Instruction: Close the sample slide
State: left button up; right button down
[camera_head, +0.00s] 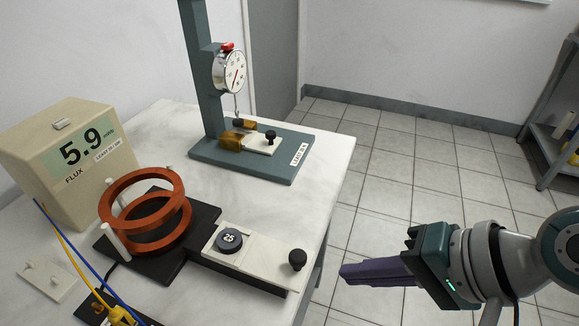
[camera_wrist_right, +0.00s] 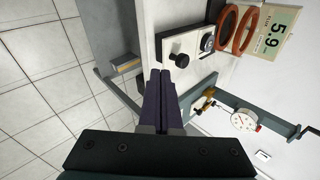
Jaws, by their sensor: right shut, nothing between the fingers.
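The sample slide (camera_head: 254,254) is a white plate with a black knob (camera_head: 298,259) at its right end and a dark round piece marked 25 (camera_head: 229,239) on it. It sits on a black rail and sticks out to the right of the orange coils (camera_head: 146,210). My right gripper (camera_head: 343,272) is shut and empty, right of the knob and apart from it, beyond the table edge. In the right wrist view the slide (camera_wrist_right: 185,44) and its knob (camera_wrist_right: 179,60) lie ahead of the shut fingers (camera_wrist_right: 165,75). My left gripper is not in view.
A beige meter box (camera_head: 66,165) reading 5.9 stands behind the coils. A teal stand (camera_head: 255,160) with a dial gauge (camera_head: 230,72) and a smaller knobbed slide stands at the back. Blue and yellow cables lie front left. Floor is clear right of the table.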

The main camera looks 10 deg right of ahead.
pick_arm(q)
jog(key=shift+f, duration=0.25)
pick_arm(e)
jog(key=shift+w+a+f, duration=0.25)
jog(key=shift+w+a, duration=0.3)
jog(key=shift+a, duration=0.05)
jog(key=shift+w+a+f, duration=0.25)
jog(key=shift+w+a, duration=0.3)
jog(key=shift+w+a+f, duration=0.25)
jog(key=shift+w+a, duration=0.3)
jog(key=shift+a, duration=0.05)
